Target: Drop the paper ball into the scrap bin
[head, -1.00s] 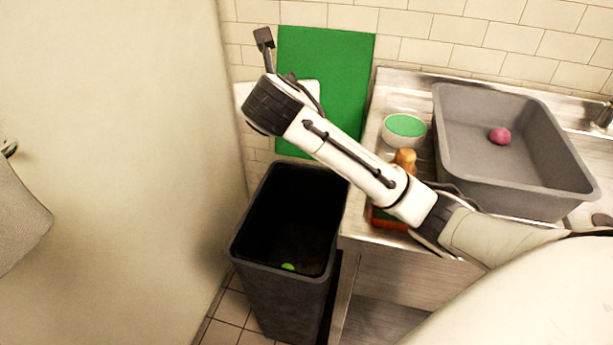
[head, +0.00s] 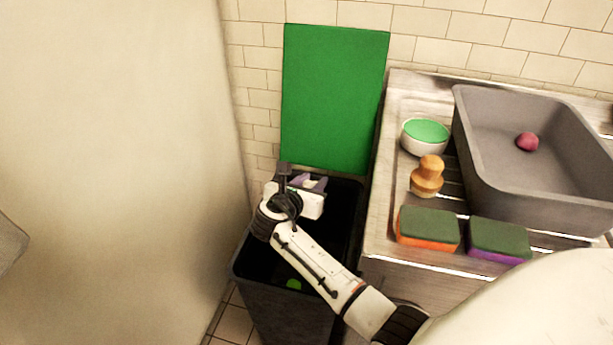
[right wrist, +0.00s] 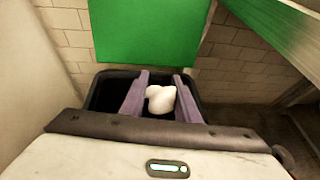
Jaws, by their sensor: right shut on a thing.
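The white paper ball (right wrist: 160,98) is held between the two purple fingers of my right gripper (right wrist: 160,100). In the head view my right gripper (head: 309,183) is over the far part of the scrap bin, shut on the ball, which is mostly hidden there. The scrap bin (head: 275,310) is a tall dark open bin standing on the floor left of the counter. Its rim (right wrist: 97,90) surrounds the fingers in the right wrist view. A small green thing (head: 293,284) shows inside the bin. My left gripper is not in view.
A green board (head: 333,95) stands against the tiled wall behind the bin. Right of it, the metal counter (head: 377,225) carries a green-topped bowl (head: 425,136), a wooden-handled brush (head: 427,175), two sponges (head: 428,228) and a grey basin (head: 485,180) holding a reddish ball (head: 527,142).

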